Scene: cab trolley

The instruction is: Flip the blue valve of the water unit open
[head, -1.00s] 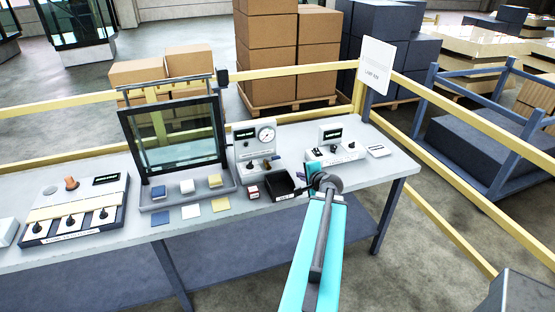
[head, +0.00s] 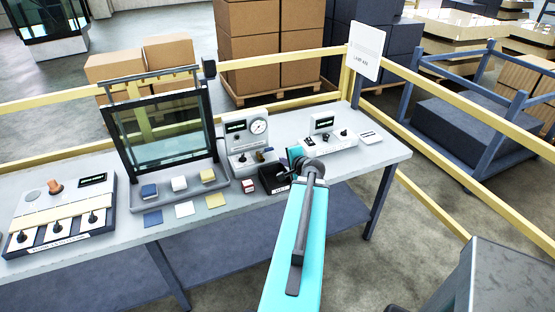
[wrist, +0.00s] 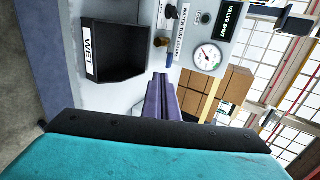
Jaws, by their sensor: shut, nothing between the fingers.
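The water unit (head: 236,127) is a light panel with a round gauge on the table. In the wrist view its panel (wrist: 188,20) appears turned on its side, with the gauge and a brass fitting. The blue valve (wrist: 169,60) is a small blue lever beside the brass fitting; in the head view it is too small to make out clearly. My gripper (wrist: 162,76) is shut and empty, its purple fingers pointing toward the valve, with the tips just short of it in the picture. I cannot tell whether they touch. In the head view my arm partly hides the gripper (head: 284,172).
A black bin (wrist: 112,52) labelled WET stands close beside the fingers. A second white unit (head: 328,137) stands right of my wrist. A glass-panelled frame (head: 161,128) is at the left, with coloured blocks before it. A yellow rail (head: 290,72) runs behind the table.

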